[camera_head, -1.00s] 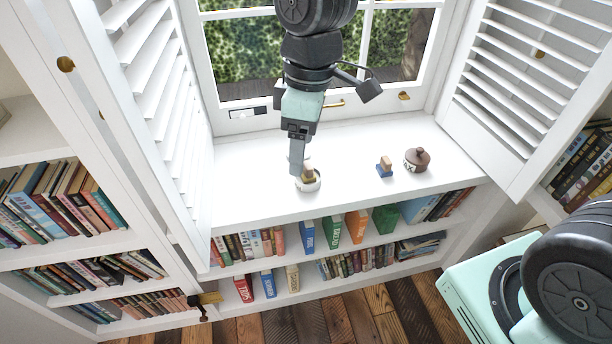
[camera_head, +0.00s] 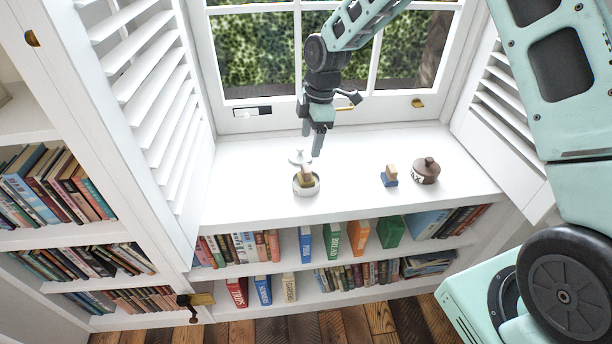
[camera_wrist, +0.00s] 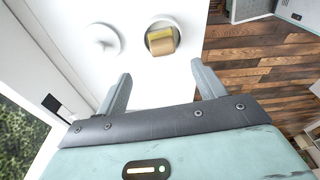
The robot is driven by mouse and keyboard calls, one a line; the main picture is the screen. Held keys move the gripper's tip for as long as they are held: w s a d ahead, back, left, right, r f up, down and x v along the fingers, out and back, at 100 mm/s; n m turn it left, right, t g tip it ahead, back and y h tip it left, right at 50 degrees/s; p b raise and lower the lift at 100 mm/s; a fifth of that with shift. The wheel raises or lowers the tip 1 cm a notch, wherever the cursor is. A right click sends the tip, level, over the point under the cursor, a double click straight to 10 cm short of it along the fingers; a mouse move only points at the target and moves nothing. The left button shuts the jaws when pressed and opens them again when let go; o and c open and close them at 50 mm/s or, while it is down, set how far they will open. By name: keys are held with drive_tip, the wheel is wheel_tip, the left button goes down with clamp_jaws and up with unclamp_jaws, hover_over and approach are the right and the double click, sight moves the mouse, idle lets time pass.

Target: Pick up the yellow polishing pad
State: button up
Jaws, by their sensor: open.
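The yellow polishing pad (camera_head: 306,174), a tan block with a yellow part, sits tilted inside a round white dish (camera_head: 306,190) on the white sill. In the wrist view the pad (camera_wrist: 162,43) shows its yellow strip and tan face within the dish (camera_wrist: 149,29). My gripper (camera_head: 312,142) is open and empty, above and behind the dish, apart from the pad. In the wrist view my gripper (camera_wrist: 163,88) has its two fingers spread, with the pad beyond them. The lower part of the pad is hidden by the dish wall.
A white round lid (camera_head: 300,157) lies behind the dish. A blue-based block with a tan top (camera_head: 390,177) and a brown lidded jar (camera_head: 426,172) stand to the right. Shutters flank the sill, the window is behind, and bookshelves (camera_head: 262,268) are below.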

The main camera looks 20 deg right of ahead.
sight(306, 168)
drive_tip(key=f, duration=0.5)
drive_tip(key=shift+a, duration=0.35)
drive_tip(key=shift+s+a+f+p, duration=0.1)
drive_tip(key=shift+a+f+p, duration=0.1)
drive_tip(key=shift+f, duration=0.7)
drive_tip(key=shift+s+a+f+p, duration=0.1)
drive_tip(key=shift+f+p, duration=0.05)
drive_tip(key=shift+f, duration=0.7)
drive_tip(key=shift+a+f+p, duration=0.15)
drive_tip(key=shift+f+p, duration=0.05)
drive_tip(key=shift+f, duration=0.7)
drive_tip(key=shift+c, duration=0.3)
drive_tip(key=c, duration=1.1)
wheel_tip(306, 168, up, 10)
drive_tip(key=shift+r+b, duration=0.1)
drive_tip(key=shift+b, duration=0.3)
